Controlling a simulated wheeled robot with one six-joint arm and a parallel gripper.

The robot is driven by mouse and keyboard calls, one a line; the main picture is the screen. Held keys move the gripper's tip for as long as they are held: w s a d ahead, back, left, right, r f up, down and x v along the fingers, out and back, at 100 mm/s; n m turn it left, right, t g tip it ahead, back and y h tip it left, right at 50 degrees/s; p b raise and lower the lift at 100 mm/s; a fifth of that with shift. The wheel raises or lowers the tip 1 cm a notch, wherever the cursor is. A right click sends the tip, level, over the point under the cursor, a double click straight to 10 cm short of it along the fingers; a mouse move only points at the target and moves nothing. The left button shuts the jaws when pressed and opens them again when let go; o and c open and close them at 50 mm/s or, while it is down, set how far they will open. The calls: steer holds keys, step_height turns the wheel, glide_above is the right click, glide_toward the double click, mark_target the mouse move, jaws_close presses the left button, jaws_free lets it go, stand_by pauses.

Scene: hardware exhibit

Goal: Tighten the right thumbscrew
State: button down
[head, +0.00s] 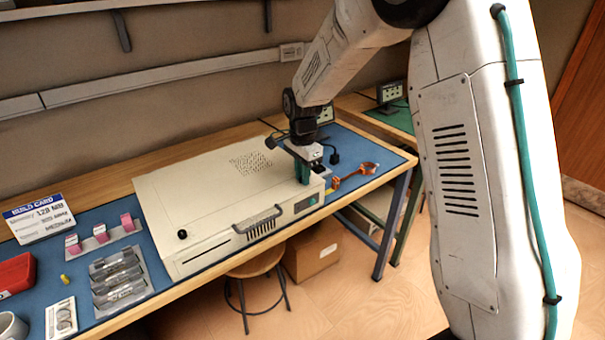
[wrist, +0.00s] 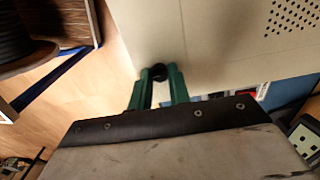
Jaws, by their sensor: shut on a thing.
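The beige computer case (head: 195,192) lies flat on the blue bench mat. My gripper (head: 303,174) points down at the right end of the case's top. In the wrist view, the green fingers of my gripper (wrist: 159,76) are shut on a small black knob, the right thumbscrew (wrist: 158,72), at the edge of the case (wrist: 205,45). In the head view this thumbscrew is hidden behind the fingers. I cannot tell how tight either thumbscrew is.
A grey handle (head: 258,219) sticks out from the case front. An orange tool (head: 358,172) and a small monitor stand to the right. A build card (head: 40,219), pink parts, a tray of metallic modules (head: 118,280) and a red box (head: 16,275) are on the left. A stool (head: 258,265) stands below.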

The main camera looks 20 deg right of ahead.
steer(key=c, duration=1.3)
jaws_free()
steer(key=shift+r, duration=0.1)
step_height(320, 180, up, 8)
steer(key=shift+f, duration=0.15)
steer(key=shift+s+f+n, duration=0.2)
steer(key=shift+s+n, duration=0.05)
steer(key=shift+n, duration=0.55)
steer(key=s+d+r+n, duration=0.1)
steer(key=s+r+n, duration=0.2)
steer(key=s, duration=0.9)
steer(key=s+d+r+n+t, duration=0.1)
steer(key=s+r+n, duration=0.2)
steer(key=s, duration=1)
steer(key=s+d+r+n, duration=0.1)
steer(key=s+r+n, duration=0.2)
steer(key=s+n, duration=0.4)
steer(key=shift+s+d+r, duration=0.1)
steer(key=shift+s+r, duration=0.1)
steer(key=shift+s, duration=1.25)
steer(key=shift+s+r, duration=0.2)
steer(key=shift+s, duration=1.2)
